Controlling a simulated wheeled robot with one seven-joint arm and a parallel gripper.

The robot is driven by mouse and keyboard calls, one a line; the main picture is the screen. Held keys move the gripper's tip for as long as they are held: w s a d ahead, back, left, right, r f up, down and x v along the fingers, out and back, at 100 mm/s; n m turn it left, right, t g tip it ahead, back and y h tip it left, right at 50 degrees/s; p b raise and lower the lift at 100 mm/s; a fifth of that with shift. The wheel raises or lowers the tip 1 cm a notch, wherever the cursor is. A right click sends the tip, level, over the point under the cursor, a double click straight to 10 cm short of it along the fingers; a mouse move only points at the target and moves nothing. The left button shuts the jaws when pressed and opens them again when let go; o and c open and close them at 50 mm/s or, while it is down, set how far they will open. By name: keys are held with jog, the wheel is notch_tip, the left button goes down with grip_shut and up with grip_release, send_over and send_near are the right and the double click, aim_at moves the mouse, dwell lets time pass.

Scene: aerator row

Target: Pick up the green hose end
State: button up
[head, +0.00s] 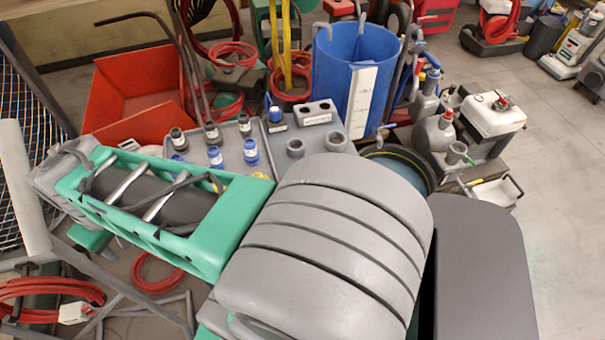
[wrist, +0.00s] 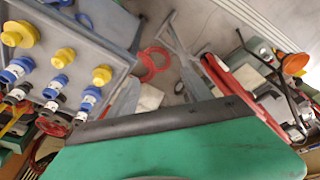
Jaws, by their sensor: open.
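I cannot make out a green hose end in either view. Hose ends stand in rows on a grey table top (head: 232,157): dark ones (head: 212,133), blue ones (head: 250,152) and a yellow one (head: 260,175), partly hidden by my green-and-grey arm. The wrist view shows several yellow ends (wrist: 64,55), blue ends (wrist: 58,86) and dark ends (wrist: 52,103) on the same table (wrist: 62,28) at the upper left. My gripper (wrist: 170,122) shows in the wrist view only as a green body with a dark edge. It is open, with nothing seen in it; the fingertips are not clear.
A pale block with two holes (head: 315,113) and grey cups (head: 335,141) share the table. A blue barrel (head: 338,80) stands behind, a red bin (head: 125,95) at the left. A red hose coil (wrist: 154,66) lies right of the table. Open floor (head: 560,150) is at the right.

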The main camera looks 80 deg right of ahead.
jog(key=s+d+f+m+g+p, duration=0.15)
jog(key=s+d+m, duration=0.25)
jog(key=d, duration=0.8)
jog(key=s+d+m+g+p, duration=0.1)
jog(key=s+d+m+p, duration=0.25)
jog(key=d, duration=0.85)
jog(key=s+d+f+m, duration=0.1)
jog(key=s+d, duration=0.2)
jog(key=s, duration=0.3)
jog(key=s+d+f+m+p, duration=0.1)
jog(key=s+d+f+m, duration=0.1)
jog(key=s+d, duration=0.2)
jog(key=s+d+f+m+p, duration=0.1)
jog(key=s+d+m, duration=0.1)
jog(key=s, duration=0.8)
jog(key=shift+d+f+m+y, duration=0.25)
jog(key=shift+d+f+y, duration=0.1)
jog(key=shift+d, duration=0.45)
jog(key=f, duration=0.2)
jog(key=f+p, duration=0.1)
jog(key=f, duration=0.2)
jog(key=f+p, duration=0.1)
jog(key=f, duration=0.1)
jog(key=shift+w+d+f, duration=0.2)
jog(key=shift+d, duration=0.05)
jog(key=shift+f, duration=0.2)
grip_shut()
